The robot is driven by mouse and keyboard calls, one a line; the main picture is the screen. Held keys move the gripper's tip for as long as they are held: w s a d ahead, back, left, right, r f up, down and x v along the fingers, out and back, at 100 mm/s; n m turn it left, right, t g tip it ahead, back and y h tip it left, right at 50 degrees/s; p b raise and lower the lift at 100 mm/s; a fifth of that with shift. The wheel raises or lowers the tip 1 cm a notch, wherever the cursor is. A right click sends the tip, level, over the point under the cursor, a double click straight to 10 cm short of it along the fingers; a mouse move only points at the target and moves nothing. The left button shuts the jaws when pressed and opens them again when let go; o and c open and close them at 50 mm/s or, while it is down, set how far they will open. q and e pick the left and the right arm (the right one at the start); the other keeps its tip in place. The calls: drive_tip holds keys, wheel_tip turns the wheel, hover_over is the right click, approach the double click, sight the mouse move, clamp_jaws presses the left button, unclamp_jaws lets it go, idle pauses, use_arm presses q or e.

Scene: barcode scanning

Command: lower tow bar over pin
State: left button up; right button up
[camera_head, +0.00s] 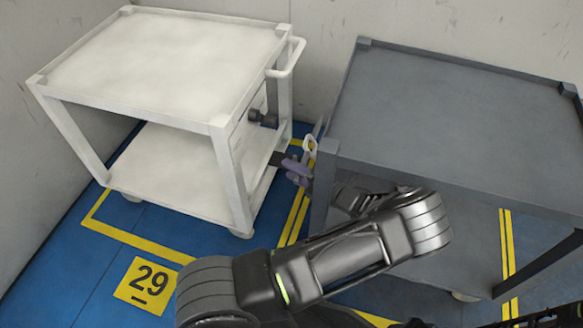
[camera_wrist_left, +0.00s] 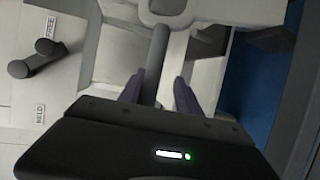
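My left gripper (camera_head: 298,170), with purple fingers, is between the white cart (camera_head: 160,60) and the grey cart (camera_head: 440,110). In the left wrist view its fingers (camera_wrist_left: 159,88) stand apart on either side of a grey bar (camera_wrist_left: 158,55). A gap shows on the bar's right side, and contact on its left is unclear. A pale loop (camera_wrist_left: 172,10) is at the bar's far end. A pale loop (camera_head: 310,146) also shows just above the gripper in the head view. I cannot make out a pin. My right gripper is out of view.
A dark knobbed lever (camera_wrist_left: 34,58) sits between two label plates on a pale panel. A dark knob (camera_head: 263,118) shows on the white cart's side. The gap between the carts is narrow.

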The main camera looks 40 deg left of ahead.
use_arm(q)
drive_tip(key=shift+o, duration=0.7)
drive_tip(key=shift+d+f, duration=0.1)
drive_tip(key=shift+f, duration=0.05)
drive_tip(key=shift+r, duration=0.25)
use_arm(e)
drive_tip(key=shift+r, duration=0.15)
